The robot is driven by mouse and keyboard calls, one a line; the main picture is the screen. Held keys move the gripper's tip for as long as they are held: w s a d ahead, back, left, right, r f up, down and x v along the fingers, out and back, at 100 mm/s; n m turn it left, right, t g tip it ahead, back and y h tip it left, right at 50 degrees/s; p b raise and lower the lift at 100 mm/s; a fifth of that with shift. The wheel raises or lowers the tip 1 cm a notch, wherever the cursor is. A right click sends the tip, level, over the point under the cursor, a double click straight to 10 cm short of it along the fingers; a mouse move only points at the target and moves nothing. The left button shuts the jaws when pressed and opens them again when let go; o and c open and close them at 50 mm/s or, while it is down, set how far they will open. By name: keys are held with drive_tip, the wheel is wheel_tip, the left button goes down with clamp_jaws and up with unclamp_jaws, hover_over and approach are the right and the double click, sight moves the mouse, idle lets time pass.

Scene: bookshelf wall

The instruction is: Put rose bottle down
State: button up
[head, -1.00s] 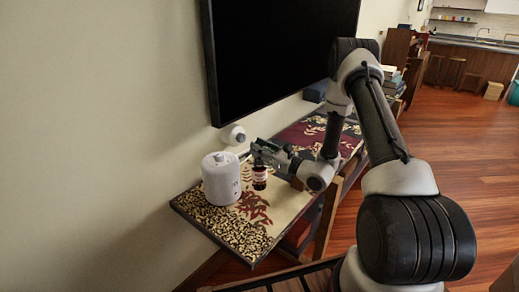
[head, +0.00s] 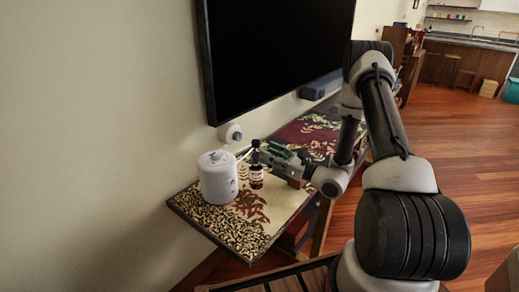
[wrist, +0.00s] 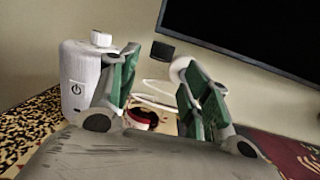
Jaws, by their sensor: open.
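The rose bottle (head: 256,177) is a small dark red bottle with a pale label. It stands upright on the patterned shelf top (head: 205,215), just right of the white canister. In the wrist view the bottle (wrist: 142,119) shows low between the green finger pads, partly hidden by the gripper body. My gripper (head: 257,153) is open and level with the bottle's top or a little above, on its right side. The fingers (wrist: 158,88) stand apart with a gap between them. I cannot tell whether a finger touches the bottle.
The white canister (head: 218,178) stands close left of the bottle, beside the left finger in the wrist view. A small white round device (head: 230,133) is at the wall. A large black screen (head: 275,60) hangs above. The shelf top's front left is clear.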

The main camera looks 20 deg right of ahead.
drive_tip(key=r+v, duration=0.1)
drive_tip(key=v, duration=0.4)
drive_tip(key=s+a+r+n+g+y, duration=0.4)
drive_tip(key=s+a+r+n+g, duration=0.3)
drive_tip(key=s+r+n+g, duration=0.25)
drive_tip(key=s+a+r+n+g+h, duration=0.1)
drive_tip(key=s+r+n+g+h, duration=0.4)
drive_tip(key=s+n+g, duration=0.4)
drive_tip(key=s+d+r+n+t+h, duration=0.4)
drive_tip(key=s+d+h, duration=0.1)
drive_tip(key=d+h, duration=0.1)
drive_tip(key=s+d+r+n+t+h, duration=0.4)
drive_tip(key=s+d+r+n+h, duration=0.1)
drive_tip(key=d, duration=0.4)
drive_tip(key=shift+r+h, duration=0.3)
drive_tip(key=shift+h, duration=0.3)
drive_tip(key=shift+o, duration=0.4)
